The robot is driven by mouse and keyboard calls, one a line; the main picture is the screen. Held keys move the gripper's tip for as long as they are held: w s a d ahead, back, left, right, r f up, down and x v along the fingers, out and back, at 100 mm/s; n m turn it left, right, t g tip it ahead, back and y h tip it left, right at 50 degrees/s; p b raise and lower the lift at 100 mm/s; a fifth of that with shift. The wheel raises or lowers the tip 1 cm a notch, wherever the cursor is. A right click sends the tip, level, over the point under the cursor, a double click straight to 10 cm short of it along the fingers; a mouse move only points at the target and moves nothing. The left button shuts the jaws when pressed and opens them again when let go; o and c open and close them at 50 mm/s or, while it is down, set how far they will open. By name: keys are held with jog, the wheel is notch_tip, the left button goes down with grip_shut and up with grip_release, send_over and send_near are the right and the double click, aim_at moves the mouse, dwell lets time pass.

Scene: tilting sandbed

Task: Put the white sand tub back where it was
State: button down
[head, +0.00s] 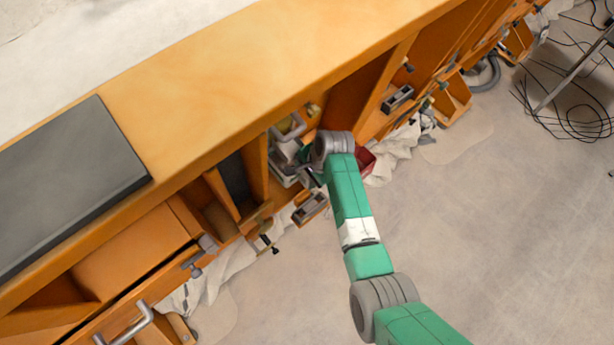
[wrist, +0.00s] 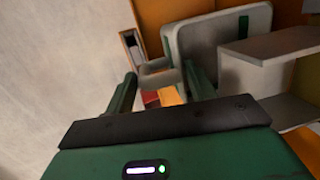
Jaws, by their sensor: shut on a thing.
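My gripper (wrist: 160,88) shows its two green fingers in the wrist view, with a small pale grey-white tub (wrist: 160,78) between them. The fingers appear closed on this tub, though the contact itself is hard to see. In the head view my gripper (head: 309,174) is at the open front of the orange bench, mostly hidden by my wrist. Pale boxes (head: 287,127) stand in the bench opening beside it. I cannot tell which of these pale shapes is the held tub in the head view.
A large pale box with a green patch (wrist: 215,45) is close by the right finger, with a pale ledge (wrist: 275,45) further right. A red bin (head: 366,161) is right of my wrist. Clamps and white cloth (head: 398,150) line the bench front. The floor (head: 490,220) is open.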

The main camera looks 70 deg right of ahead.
jog(key=shift+s+f, duration=0.25)
jog(key=shift+f, duration=0.35)
jog(key=shift+f+p, duration=0.3)
jog(key=shift+f, duration=0.4)
jog(key=c, duration=0.5)
grip_release()
jog(key=shift+a, duration=0.1)
jog(key=shift+f, duration=0.15)
jog(key=v, duration=0.8)
jog(key=shift+w+d, duration=0.15)
jog(key=shift+d, duration=0.15)
jog(key=c, duration=1.1)
